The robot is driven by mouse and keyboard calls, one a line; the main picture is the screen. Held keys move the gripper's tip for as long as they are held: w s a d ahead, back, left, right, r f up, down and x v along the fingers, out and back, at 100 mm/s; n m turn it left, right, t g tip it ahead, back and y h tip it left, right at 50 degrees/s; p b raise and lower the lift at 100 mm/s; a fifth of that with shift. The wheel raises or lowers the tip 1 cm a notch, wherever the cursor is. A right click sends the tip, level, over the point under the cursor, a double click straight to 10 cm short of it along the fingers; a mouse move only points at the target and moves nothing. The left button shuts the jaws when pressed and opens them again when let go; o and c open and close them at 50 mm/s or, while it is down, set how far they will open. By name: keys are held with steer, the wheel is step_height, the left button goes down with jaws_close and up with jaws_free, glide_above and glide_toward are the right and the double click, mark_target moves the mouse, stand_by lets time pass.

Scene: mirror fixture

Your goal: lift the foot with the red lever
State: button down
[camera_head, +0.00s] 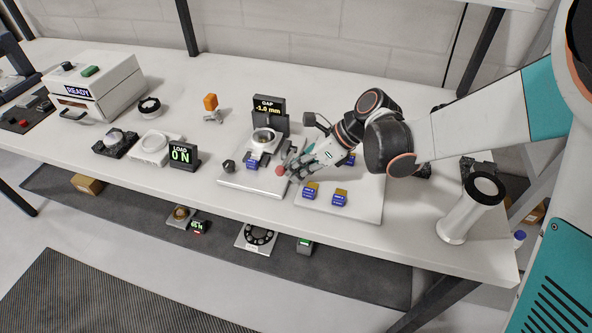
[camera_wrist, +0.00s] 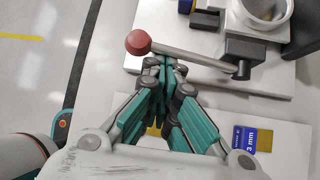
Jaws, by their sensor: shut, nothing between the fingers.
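The lever has a red ball knob (camera_wrist: 138,42) and a grey rod (camera_wrist: 195,57) that runs right to a dark pivot on the mirror fixture. In the head view the red knob (camera_head: 280,171) is at the right front of the fixture's plate (camera_head: 235,181). The round mirror mount (camera_head: 264,138) stands at the back of that plate. My gripper (camera_wrist: 165,66) is shut and empty, its fingertips right beside the rod near the knob; I cannot tell whether they touch it. It also shows in the head view (camera_head: 292,171). The foot itself is not clearly visible.
A GAP display (camera_head: 268,106) stands behind the fixture. Blue-labelled gauge blocks (camera_head: 340,198) sit on a pale board to the right; one reading 3 mm (camera_wrist: 252,138) shows in the wrist view. A LOAD display (camera_head: 181,156) reads 0 N. A white cylinder (camera_head: 467,215) stands at right.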

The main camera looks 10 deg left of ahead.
mark_target(285, 163)
steer(key=shift+w+r+p, duration=0.3)
steer(key=shift+r+p, duration=0.15)
steer(key=shift+r, duration=0.45)
steer(key=shift+w+r+g, duration=0.1)
steer(key=shift+r+g, duration=0.2)
steer(key=shift+g, duration=0.2)
steer(key=shift+w+r+p, duration=0.2)
steer(key=shift+r+p, duration=0.05)
steer(key=shift+p, duration=0.1)
steer(key=shift+w+r+p, duration=0.25)
steer(key=shift+r+p, duration=0.05)
steer(key=shift+r, duration=0.35)
steer(key=shift+w+d+r+p, duration=0.1)
steer(key=shift+w+r+p, duration=0.25)
steer(key=shift+w+r, duration=0.25)
steer(key=shift+w+d+r+p, duration=0.1)
steer(key=shift+w+r+p, duration=0.25)
steer(key=shift+w, duration=0.4)
